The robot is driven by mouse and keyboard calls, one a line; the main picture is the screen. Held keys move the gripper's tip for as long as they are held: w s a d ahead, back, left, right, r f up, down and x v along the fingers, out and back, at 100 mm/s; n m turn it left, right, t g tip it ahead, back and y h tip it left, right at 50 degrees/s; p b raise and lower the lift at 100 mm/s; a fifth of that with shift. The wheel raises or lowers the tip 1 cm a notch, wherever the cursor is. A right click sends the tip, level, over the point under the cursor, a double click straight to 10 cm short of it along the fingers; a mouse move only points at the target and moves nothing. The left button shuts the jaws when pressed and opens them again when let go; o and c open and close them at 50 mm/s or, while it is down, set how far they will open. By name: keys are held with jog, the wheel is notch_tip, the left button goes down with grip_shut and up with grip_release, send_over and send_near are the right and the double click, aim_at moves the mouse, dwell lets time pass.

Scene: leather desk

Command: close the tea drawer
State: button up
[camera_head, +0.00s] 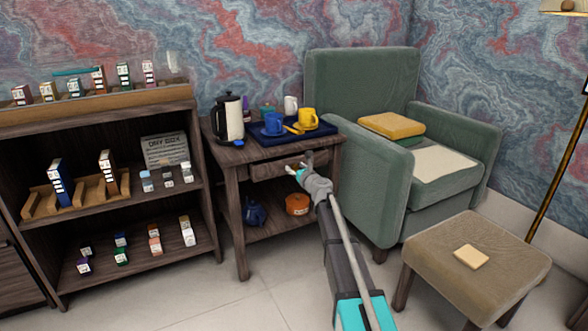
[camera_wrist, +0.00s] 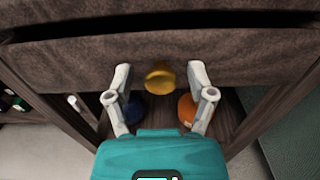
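The tea drawer (camera_head: 270,170) is in the wooden side table (camera_head: 242,262). In the wrist view the drawer front (camera_wrist: 90,62) spans the picture, with a dark gap above its top edge, so it stands somewhat open. A round brass knob (camera_wrist: 160,77) sits at the middle of the front. My gripper (camera_wrist: 160,80) is open, with one finger on each side of the knob; I cannot tell whether the fingers touch the drawer. In the head view my gripper (camera_head: 304,168) is at the drawer's right part and hides the knob.
A blue tray (camera_head: 327,128) with mugs and a dark-topped kettle (camera_head: 229,118) stand on the table. A blue teapot (camera_head: 254,211) and an orange pot (camera_head: 297,204) are on its lower shelf. A green armchair (camera_head: 365,190) is close on the right, a shelf unit on the left.

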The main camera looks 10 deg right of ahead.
aim_at(291, 163)
grip_shut()
jog(key=shift+x, duration=2.15)
jog(key=shift+o, duration=0.7)
grip_release()
jog(key=shift+a, duration=0.1)
jog(key=shift+s, duration=0.1)
jog(key=v, duration=1.2)
jog(key=shift+r, duration=0.1)
